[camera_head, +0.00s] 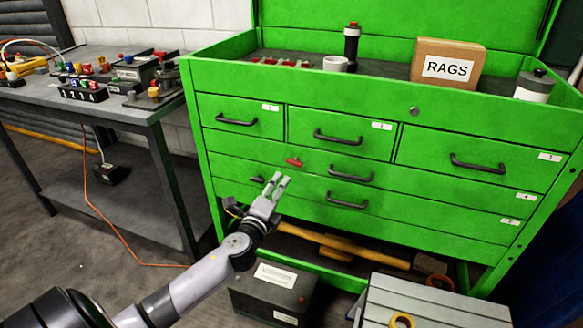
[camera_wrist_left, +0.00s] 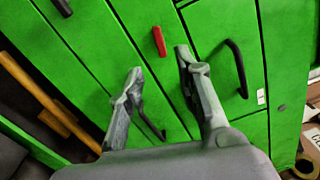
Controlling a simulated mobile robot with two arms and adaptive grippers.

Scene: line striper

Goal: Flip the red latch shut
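The red latch (camera_head: 294,162) is a small red bar on the green front of the tool chest (camera_head: 240,145), left of a black drawer handle. In the left wrist view the red latch (camera_wrist_left: 159,41) lies just beyond the fingertips. My left gripper (camera_head: 276,180) is in front of the drawers, just below and left of the latch in the head view. Its fingers (camera_wrist_left: 158,62) are apart with nothing between them, and no contact with the latch shows. How far the latch is turned is hard to tell. My right gripper is out of view.
Several black drawer handles (camera_head: 338,136) stick out from the chest front. A rags box (camera_head: 447,63) and a white cup (camera_head: 335,64) stand on top. A grey workbench (camera_head: 135,104) is at left. A dark box (camera_head: 272,291) and a grey case (camera_head: 433,304) sit below.

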